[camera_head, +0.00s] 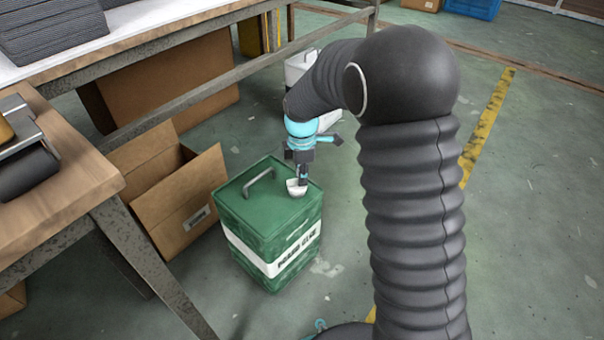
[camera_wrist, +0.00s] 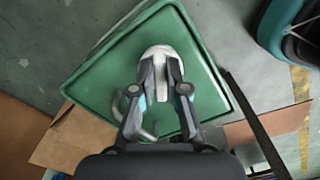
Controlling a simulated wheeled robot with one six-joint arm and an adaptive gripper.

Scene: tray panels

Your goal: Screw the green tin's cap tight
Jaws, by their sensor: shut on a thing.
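The green tin (camera_head: 262,250) stands upright on the floor, with a white label band and a wire handle (camera_head: 259,179) on its top. Its pale grey-white cap (camera_head: 296,188) sits at the top's right corner in the head view. My gripper (camera_head: 302,178) points down at the cap from above. In the wrist view the two fingers of my gripper (camera_wrist: 161,85) are closed on either side of the cap (camera_wrist: 160,53). The tin's green top (camera_wrist: 205,95) fills the middle of that view. The thread under the cap is hidden, so I cannot tell how tight it sits.
An open cardboard box (camera_head: 185,212) stands close left of the tin. A wooden-topped bench (camera_head: 60,185) is at the left. A white container (camera_head: 298,68) stands behind my gripper. The floor to the right is open, with a yellow line (camera_head: 487,125).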

